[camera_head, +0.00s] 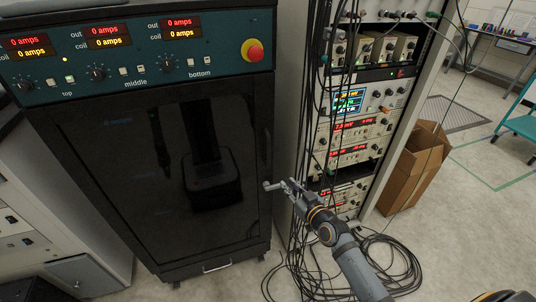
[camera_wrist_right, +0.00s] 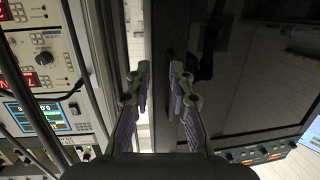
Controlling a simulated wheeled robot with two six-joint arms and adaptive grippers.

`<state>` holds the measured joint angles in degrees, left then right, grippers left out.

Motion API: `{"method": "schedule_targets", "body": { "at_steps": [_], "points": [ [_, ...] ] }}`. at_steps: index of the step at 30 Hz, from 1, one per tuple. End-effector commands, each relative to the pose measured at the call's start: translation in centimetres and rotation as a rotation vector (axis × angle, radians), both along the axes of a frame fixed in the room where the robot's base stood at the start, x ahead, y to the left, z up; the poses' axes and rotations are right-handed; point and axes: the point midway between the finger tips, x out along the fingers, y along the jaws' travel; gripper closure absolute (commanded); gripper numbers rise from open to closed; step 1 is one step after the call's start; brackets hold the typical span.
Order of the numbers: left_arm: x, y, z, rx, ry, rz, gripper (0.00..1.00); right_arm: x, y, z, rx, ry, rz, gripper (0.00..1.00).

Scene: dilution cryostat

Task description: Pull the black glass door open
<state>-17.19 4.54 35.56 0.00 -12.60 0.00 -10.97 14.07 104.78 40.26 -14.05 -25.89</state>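The black glass door (camera_head: 110,185) fills the front of the dark cabinet below its control panel and looks shut. A dark upright handle (camera_head: 266,146) seems to sit at its right edge, hard to make out against the black. My right gripper (camera_head: 283,186) is in front of the cabinet's lower right edge, below the handle. In the right wrist view its two fingers (camera_wrist_right: 158,82) are apart with nothing between them, and the glossy door (camera_wrist_right: 265,85) lies behind and right of them. Whether a finger touches the door cannot be told. My left gripper is not in view.
An instrument rack (camera_head: 350,130) with hanging black cables stands close right of the cabinet. Loose cables (camera_head: 375,262) lie on the floor around my right arm. A cardboard box (camera_head: 412,170) stands right of the rack. A red stop button (camera_head: 253,50) is above the door.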

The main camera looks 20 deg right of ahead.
Motion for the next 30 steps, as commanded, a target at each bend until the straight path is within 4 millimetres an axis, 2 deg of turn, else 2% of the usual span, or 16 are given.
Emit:
{"method": "schedule_targets", "body": {
  "at_steps": [1,3,6,10,13,24,30],
  "points": [
    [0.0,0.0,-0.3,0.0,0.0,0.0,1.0,0.2,0.7,3.0,0.006,-0.061,0.022,0.79],
    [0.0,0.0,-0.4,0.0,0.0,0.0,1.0,0.2,1.5,6.2,0.013,-0.121,0.045,0.79],
    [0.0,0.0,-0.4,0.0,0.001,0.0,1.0,0.1,2.1,8.3,0.018,-0.158,0.06,0.79],
    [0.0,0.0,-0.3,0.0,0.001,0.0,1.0,0.2,2.1,8.5,0.02,-0.163,0.061,0.79],
    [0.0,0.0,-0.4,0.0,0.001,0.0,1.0,1.2,2.3,8.5,0.022,-0.164,0.058,0.79],
    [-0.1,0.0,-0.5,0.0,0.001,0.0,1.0,8.4,4.0,8.5,0.022,-0.161,0.059,0.79],
    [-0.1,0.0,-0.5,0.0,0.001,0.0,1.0,10.2,4.4,8.4,0.019,-0.16,0.06,0.79]
  ]
}}
